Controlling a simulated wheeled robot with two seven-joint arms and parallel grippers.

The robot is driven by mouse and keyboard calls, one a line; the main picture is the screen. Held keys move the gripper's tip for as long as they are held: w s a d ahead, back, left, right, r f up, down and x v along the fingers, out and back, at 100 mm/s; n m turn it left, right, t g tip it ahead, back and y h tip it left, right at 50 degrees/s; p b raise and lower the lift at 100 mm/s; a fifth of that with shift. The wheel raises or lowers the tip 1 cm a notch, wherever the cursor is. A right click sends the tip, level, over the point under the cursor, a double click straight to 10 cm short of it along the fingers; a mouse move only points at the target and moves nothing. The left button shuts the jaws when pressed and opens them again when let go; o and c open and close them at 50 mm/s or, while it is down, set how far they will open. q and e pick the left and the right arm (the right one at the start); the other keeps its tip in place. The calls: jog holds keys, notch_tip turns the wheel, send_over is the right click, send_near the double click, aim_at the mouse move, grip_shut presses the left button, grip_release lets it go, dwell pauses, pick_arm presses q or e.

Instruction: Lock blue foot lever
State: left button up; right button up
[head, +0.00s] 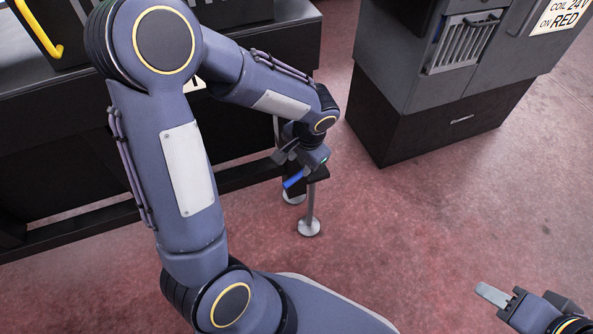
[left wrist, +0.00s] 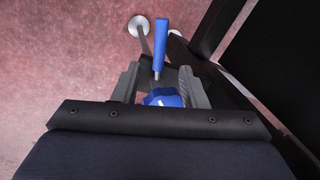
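The blue foot lever (head: 294,179) sticks out low beside the black table frame, near a metal leg with a round foot. It also shows in the left wrist view (left wrist: 161,45), with a blue hub (left wrist: 163,97) at its base. My left gripper (head: 296,158) is at the lever; in the left wrist view its two fingers (left wrist: 157,85) stand apart on either side of the hub, with gaps visible. Part of the lever's base is hidden by my gripper. My right gripper (head: 497,293) is at the lower right, away from the lever; the gap between its fingers does not show clearly.
Round metal feet (head: 309,227) stand on the red floor below my left gripper. The black table (head: 60,130) is at the left, with a low rail. A grey and black cabinet (head: 430,120) stands at the right. The floor between is clear.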

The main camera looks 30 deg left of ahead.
aim_at(296, 176)
pick_arm(q)
jog(key=f+b, duration=0.1)
jog(key=f, duration=0.1)
jog(key=a+f+b, duration=0.1)
jog(key=f, duration=0.2)
jog(key=f+b, duration=0.1)
jog(key=f, duration=0.1)
jog(key=shift+w+a+f, duration=0.15)
jog(key=shift+w+f, duration=0.1)
jog(key=shift+f, duration=0.05)
grip_shut()
